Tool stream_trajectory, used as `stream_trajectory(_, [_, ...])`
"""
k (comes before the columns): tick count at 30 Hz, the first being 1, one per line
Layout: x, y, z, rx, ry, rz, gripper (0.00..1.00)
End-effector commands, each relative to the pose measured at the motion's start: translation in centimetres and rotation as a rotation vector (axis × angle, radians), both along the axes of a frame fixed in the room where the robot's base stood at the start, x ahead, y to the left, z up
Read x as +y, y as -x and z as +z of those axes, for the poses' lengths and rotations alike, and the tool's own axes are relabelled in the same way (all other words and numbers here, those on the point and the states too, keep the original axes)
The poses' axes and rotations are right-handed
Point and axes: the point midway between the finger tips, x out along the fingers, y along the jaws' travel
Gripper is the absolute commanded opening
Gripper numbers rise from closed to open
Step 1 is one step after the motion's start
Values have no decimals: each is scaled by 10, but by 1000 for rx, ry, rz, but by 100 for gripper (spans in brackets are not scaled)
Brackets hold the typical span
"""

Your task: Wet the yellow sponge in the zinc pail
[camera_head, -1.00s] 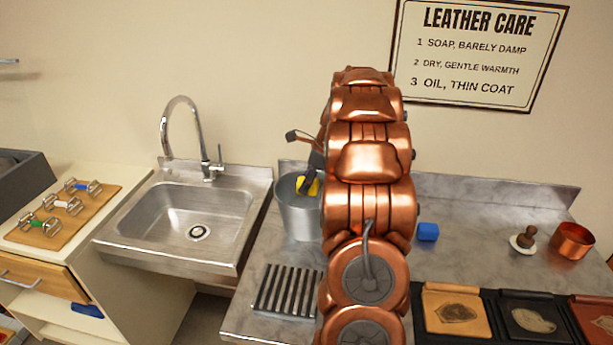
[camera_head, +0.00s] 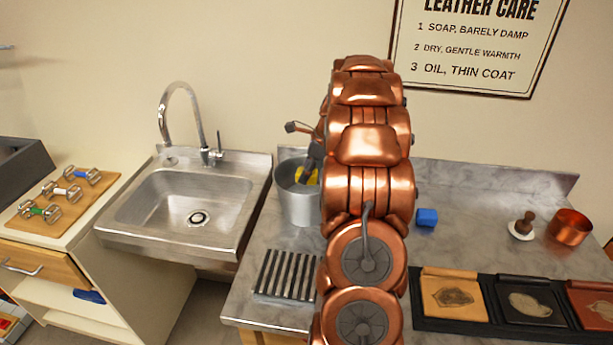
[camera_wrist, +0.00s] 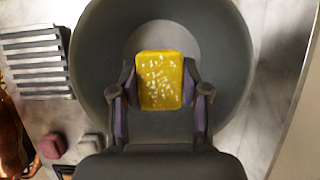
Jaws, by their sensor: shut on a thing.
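The zinc pail (camera_head: 298,207) stands on the marble counter, just right of the sink. It also fills the middle of the wrist view (camera_wrist: 90,60), seen from above. The yellow sponge (camera_wrist: 161,80) is between the two fingers of my gripper (camera_wrist: 160,92), which is shut on it. In the wrist view the sponge lies over the pail's inside, with pale specks on its face. In the head view the sponge (camera_head: 314,177) shows at the pail's mouth, partly hidden by my gripper and arm. I cannot tell whether it touches water.
A sink (camera_head: 190,207) with a tall tap is left of the pail. A slatted rack (camera_head: 285,275) lies in front of the pail. A blue block (camera_head: 427,217), a brush (camera_head: 522,228), a copper pot (camera_head: 569,227) and leather samples (camera_head: 453,295) are to the right.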

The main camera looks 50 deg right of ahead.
Motion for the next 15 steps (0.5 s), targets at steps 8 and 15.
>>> stream_trajectory(8, [0,0,20,-1,1,0,18])
stream_trajectory(15, [0,0,35,-1,0,-1,18])
